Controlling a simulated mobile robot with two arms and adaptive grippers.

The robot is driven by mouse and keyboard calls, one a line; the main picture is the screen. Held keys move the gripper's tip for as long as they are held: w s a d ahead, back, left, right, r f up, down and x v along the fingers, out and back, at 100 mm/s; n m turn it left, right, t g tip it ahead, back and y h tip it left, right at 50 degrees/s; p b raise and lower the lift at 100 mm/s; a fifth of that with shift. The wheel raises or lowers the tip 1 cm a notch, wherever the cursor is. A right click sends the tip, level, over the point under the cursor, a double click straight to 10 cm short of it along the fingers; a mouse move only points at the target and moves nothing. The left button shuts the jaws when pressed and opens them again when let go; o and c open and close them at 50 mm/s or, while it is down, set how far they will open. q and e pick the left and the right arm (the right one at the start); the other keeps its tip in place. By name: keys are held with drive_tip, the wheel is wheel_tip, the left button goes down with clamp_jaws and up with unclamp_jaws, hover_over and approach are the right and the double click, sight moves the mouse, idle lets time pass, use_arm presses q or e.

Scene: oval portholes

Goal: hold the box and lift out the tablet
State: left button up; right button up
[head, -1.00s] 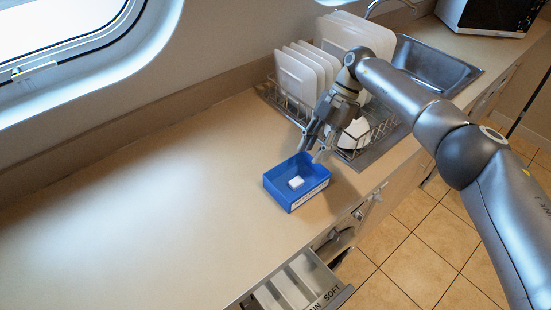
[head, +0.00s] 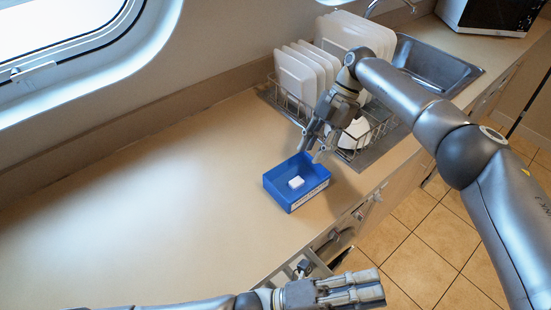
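The blue open-topped box (head: 283,201) sits on the counter near its front edge. A small white tablet (head: 296,182) lies inside on its floor. My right gripper (head: 311,156) comes down from above at the box's back right rim. Its fingers are apart, with nothing seen between them; whether a fingertip touches the box wall I cannot tell. My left gripper (head: 376,288) is at the bottom, in front of the counter edge, pointing right and well away from the box. Whether its fingers are open or shut is not clear.
A dish rack (head: 378,131) with white plates (head: 296,75) stands behind my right gripper, before the sink (head: 432,66). An open drawer (head: 300,266) below the counter edge is mostly hidden by my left arm. The counter (head: 150,190) left of the box is clear.

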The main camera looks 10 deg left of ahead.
use_arm(q)
wheel_tip(320, 180, up, 5)
drive_tip(key=m+g+h, duration=0.1)
drive_tip(key=m+g, duration=0.8)
drive_tip(key=m, duration=0.3)
drive_tip(key=m+t+y, duration=0.5)
drive_tip(key=m+y, duration=1.4)
drive_tip(key=y, duration=0.4)
hover_over(275, 188)
drive_tip(key=shift+f, duration=0.55)
wheel_tip(275, 188, down, 10)
drive_tip(key=shift+f, duration=0.1)
clamp_jaws()
